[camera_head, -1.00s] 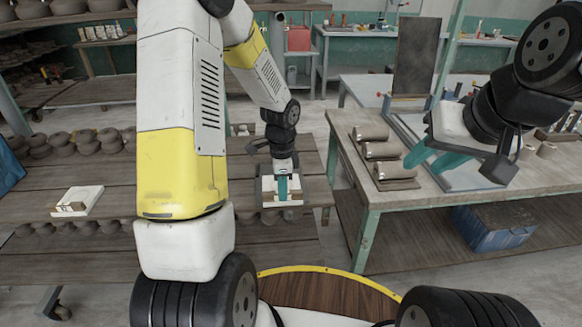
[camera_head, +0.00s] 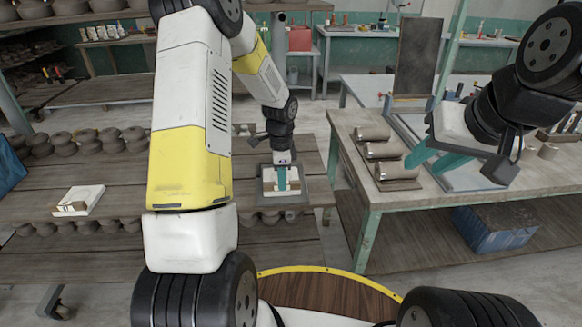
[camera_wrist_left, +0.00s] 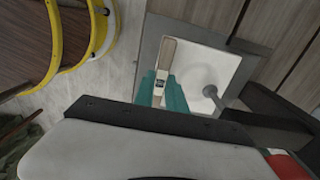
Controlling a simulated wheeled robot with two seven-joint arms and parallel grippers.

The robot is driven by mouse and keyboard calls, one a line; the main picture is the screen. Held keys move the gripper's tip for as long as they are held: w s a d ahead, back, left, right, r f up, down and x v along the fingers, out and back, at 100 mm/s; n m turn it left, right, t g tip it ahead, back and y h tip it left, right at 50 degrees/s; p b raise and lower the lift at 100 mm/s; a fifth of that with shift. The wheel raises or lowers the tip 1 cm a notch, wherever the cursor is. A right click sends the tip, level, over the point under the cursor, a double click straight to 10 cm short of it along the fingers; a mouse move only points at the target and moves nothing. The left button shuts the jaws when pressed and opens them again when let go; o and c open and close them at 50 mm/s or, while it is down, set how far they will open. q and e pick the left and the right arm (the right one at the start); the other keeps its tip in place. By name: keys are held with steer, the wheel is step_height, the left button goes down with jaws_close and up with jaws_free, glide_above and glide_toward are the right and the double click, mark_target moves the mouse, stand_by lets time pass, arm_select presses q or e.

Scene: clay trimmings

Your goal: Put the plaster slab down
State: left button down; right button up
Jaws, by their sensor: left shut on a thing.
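A white plaster slab (camera_head: 269,175) with a wooden piece on it is under my left gripper (camera_head: 282,182), over the wooden table at centre. In the left wrist view, the teal fingers are shut on the wooden piece (camera_wrist_left: 167,52) beside the white slab face (camera_wrist_left: 212,70). A grey square surface (camera_head: 307,188) shows around the slab; I cannot tell whether the slab touches it. My right gripper (camera_head: 428,163) is open and empty near the right workbench.
Another white slab with a wooden piece (camera_head: 83,197) lies at the left of the wooden table (camera_head: 215,240). Several clay pots (camera_head: 85,140) stand behind it. The right workbench (camera_head: 385,200) carries several grey cylinders (camera_head: 385,150). A blue crate (camera_head: 490,228) is below it.

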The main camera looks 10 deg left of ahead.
arm_select(q)
steer(key=c, duration=1.4)
jaws_free()
steer(key=shift+o, duration=0.2)
steer(key=s+r+n+t, duration=0.1)
steer(key=s+r+n, duration=0.25)
steer(key=r, duration=1.55)
steer(key=s+d+r+n+t+h, duration=0.1)
steer(key=s+r+n, duration=0.3)
steer(key=s, duration=0.6)
steer(key=s+d+r+n+t+h, duration=0.1)
steer(key=s+r+n+t, duration=0.3)
steer(key=s, duration=0.6)
steer(key=r+n, duration=0.1)
steer(key=n, duration=0.1)
steer(key=shift+s+n, duration=0.35)
steer(key=shift+s, duration=0.05)
steer(key=shift+d, duration=0.1)
